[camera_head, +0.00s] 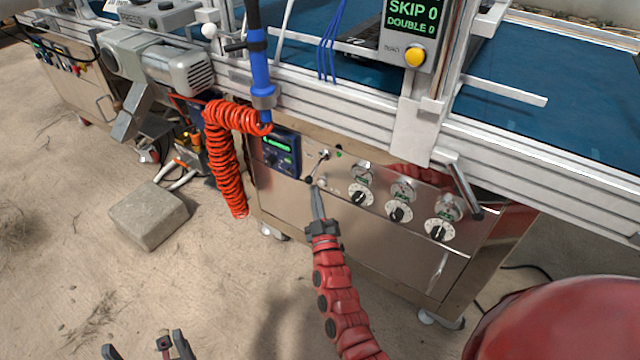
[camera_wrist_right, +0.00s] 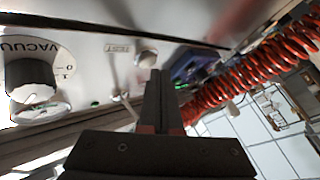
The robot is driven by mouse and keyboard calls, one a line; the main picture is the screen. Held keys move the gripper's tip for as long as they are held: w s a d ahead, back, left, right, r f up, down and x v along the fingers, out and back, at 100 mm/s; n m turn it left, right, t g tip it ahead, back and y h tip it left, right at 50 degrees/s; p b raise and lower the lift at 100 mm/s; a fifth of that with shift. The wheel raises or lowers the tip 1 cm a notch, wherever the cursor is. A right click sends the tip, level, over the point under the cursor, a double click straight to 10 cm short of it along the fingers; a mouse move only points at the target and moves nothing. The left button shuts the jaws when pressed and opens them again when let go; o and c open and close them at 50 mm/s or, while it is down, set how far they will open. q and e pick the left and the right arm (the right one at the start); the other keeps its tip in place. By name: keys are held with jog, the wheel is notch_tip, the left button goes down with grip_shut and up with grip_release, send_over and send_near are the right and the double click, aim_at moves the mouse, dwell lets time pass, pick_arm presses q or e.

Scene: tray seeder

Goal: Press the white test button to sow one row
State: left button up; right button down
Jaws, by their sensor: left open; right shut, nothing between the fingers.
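The white test button (camera_wrist_right: 147,58) is a small round cap on the steel panel in the right wrist view, beside a TEST label (camera_wrist_right: 117,48). In the head view it shows as a small pale spot (camera_head: 321,182) by my right fingertips. My right gripper (camera_head: 315,187) is shut and empty, pointing at the panel. In the right wrist view its fingertips (camera_wrist_right: 158,72) are very close to the button and overlap its lower edge; contact cannot be told. My left gripper (camera_head: 148,348) is open and empty at the bottom left, away from the machine.
A toggle lever (camera_head: 322,156) and a blue controller (camera_head: 280,150) are near the button. Several black dials (camera_head: 398,212) lie to its right. A red coiled hose (camera_head: 222,165) hangs at the left. A concrete block (camera_head: 148,215) stands on open floor.

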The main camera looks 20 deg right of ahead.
jog(key=shift+w+d, duration=0.4)
jog(key=shift+d, duration=0.15)
dwell(0.8)
jog(key=shift+a, duration=0.1)
jog(key=shift+s+a+p, duration=0.6)
jog(key=shift+a+p, duration=0.05)
jog(key=shift+a, duration=0.1)
jog(key=s+a+p, duration=0.1)
jog(key=a, duration=0.1)
jog(key=s+a+p, duration=0.1)
jog(key=s+p, duration=0.1)
jog(key=shift+a, duration=0.4)
dwell(0.7)
